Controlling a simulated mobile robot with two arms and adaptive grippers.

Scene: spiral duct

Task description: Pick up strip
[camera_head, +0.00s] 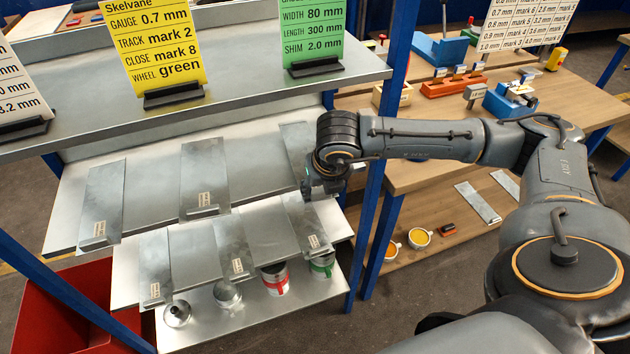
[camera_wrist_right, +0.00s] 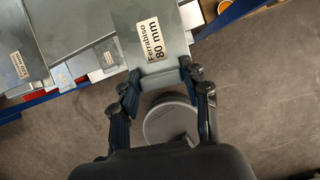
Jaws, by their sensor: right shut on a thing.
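Flat grey metal strips lie in two rows on a stepped rack. On the upper step are a left strip (camera_head: 103,200), a middle strip (camera_head: 204,175) and a right strip (camera_head: 297,140). My right gripper (camera_head: 322,186) is at the front end of that right strip and covers it in the head view. In the right wrist view my right gripper (camera_wrist_right: 158,72) is shut on the end of a strip (camera_wrist_right: 152,18) with a label reading "Ferrabiso 80 mm". I cannot tell whether it is lifted. My left gripper is not in view.
More strips lie on the lower step, one at its right end (camera_head: 307,224). Cans (camera_head: 276,278) stand below. A yellow sign (camera_head: 150,45) and a green sign (camera_head: 312,35) stand on the shelf above. A blue post (camera_head: 384,150) is close beside my right arm.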

